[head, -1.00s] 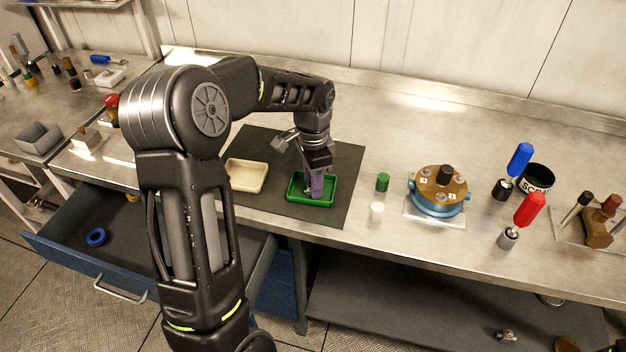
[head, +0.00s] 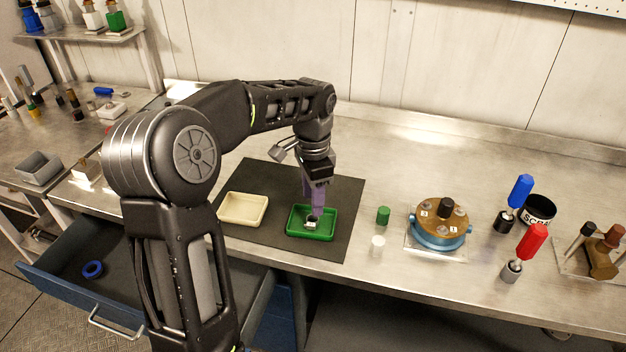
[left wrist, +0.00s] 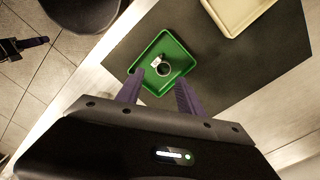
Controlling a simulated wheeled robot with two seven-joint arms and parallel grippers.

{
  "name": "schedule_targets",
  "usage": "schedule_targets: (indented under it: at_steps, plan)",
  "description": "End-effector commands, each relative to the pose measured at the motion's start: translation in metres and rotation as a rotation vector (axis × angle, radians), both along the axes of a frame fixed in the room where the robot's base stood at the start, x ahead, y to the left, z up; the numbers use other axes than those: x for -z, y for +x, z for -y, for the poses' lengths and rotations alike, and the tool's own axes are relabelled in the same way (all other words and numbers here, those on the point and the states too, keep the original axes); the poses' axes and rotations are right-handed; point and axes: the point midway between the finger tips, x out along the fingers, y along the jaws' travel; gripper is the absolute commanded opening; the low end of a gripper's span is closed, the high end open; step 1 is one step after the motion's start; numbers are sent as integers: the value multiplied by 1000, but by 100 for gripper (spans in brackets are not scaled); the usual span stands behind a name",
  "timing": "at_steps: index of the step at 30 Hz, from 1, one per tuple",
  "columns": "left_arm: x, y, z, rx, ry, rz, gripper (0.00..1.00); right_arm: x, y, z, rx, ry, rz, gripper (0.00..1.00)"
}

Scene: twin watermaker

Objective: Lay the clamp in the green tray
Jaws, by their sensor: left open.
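The green tray (head: 326,236) sits on the dark mat near the bench's front edge, and it also shows in the left wrist view (left wrist: 148,58). The clamp (left wrist: 162,67), a small dark ring with a pale metal block, lies inside the tray; in the head view it is a small pale and dark shape (head: 311,223). My left gripper (head: 314,212) is above the tray with purple fingers pointing down. In the left wrist view its fingers (left wrist: 156,90) are spread apart and empty, with the clamp beyond the tips.
A cream tray (head: 243,209) lies left of the green one on the dark mat (head: 345,195). A green cylinder (head: 383,215), a white cylinder (head: 378,246) and a blue round housing (head: 440,228) stand to the right. An open drawer (head: 70,285) juts out at lower left.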

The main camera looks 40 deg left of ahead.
Motion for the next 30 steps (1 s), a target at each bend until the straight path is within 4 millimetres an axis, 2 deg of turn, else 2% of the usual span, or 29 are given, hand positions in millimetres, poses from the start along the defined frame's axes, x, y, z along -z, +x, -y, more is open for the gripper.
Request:
schedule_targets:
  at_steps: [3, 6, 10, 30]
  plan:
    - [-25, 1, 0, 1, 0, 5, 44, 3, 0, 0, -1, 1, 1, 36]
    - [-42, 1, 0, 0, 0, 4, 44, 3, 1, 0, -1, 1, 1, 36]
    - [-56, 1, 0, 1, 0, 2, 44, 4, 1, 0, -1, 2, 2, 36]
    - [-59, 0, 0, 1, 0, 0, 44, 4, 1, 0, -1, 1, 1, 36]
